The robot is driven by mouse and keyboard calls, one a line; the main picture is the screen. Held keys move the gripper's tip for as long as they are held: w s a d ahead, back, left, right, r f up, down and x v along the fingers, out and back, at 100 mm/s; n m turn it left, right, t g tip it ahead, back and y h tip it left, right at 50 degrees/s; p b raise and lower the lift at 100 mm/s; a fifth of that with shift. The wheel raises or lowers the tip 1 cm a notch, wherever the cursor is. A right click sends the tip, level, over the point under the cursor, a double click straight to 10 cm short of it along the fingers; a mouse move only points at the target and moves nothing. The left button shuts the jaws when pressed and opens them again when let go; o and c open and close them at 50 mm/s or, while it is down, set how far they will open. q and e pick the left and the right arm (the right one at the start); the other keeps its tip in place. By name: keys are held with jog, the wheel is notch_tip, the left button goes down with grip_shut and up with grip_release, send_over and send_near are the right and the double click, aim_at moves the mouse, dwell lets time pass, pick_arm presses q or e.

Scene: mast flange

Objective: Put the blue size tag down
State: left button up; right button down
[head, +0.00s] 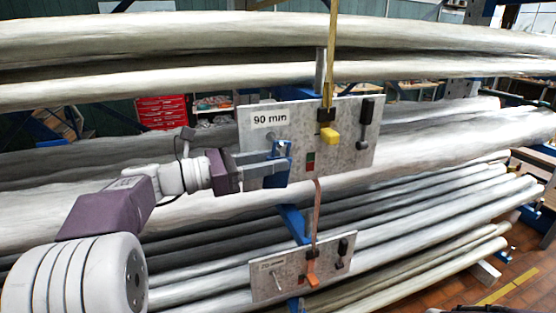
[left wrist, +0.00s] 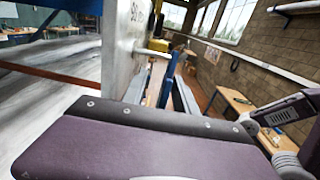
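My left gripper (head: 278,163) reaches in from the left in front of the grey plate (head: 352,152) marked 90 mm. It is shut on the blue size tag (head: 284,149), which sits at the fingertips close to the plate's face, left of its middle. Whether the tag touches the plate cannot be told. In the left wrist view the blue tag (left wrist: 168,82) shows between the two grey fingers, beside the plate's edge. A bare peg shows on the plate just above the tag. My right gripper is not in view.
The plate also carries a yellow block (head: 329,135) on a yellow strap and a black handle (head: 365,122). A smaller plate (head: 300,268) with an orange strap hangs below. Long pale poles (head: 440,135) lie behind, above and below. The floor at lower right is open.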

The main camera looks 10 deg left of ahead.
pick_arm(q)
jog(key=shift+w+d+r, duration=0.1)
jog(key=shift+d+r, duration=0.1)
jog(key=shift+d, duration=0.45)
jog(key=shift+s+d, duration=0.3)
jog(key=shift+d, duration=0.2)
jog(key=shift+w+a, duration=0.15)
jog(key=c, duration=0.5)
jog(key=shift+w+a+f, duration=0.15)
jog(key=shift+w+a, duration=0.05)
grip_shut()
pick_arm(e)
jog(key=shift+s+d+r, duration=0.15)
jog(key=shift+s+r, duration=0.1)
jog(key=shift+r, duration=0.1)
pick_arm(q)
jog(key=shift+s+d, duration=0.15)
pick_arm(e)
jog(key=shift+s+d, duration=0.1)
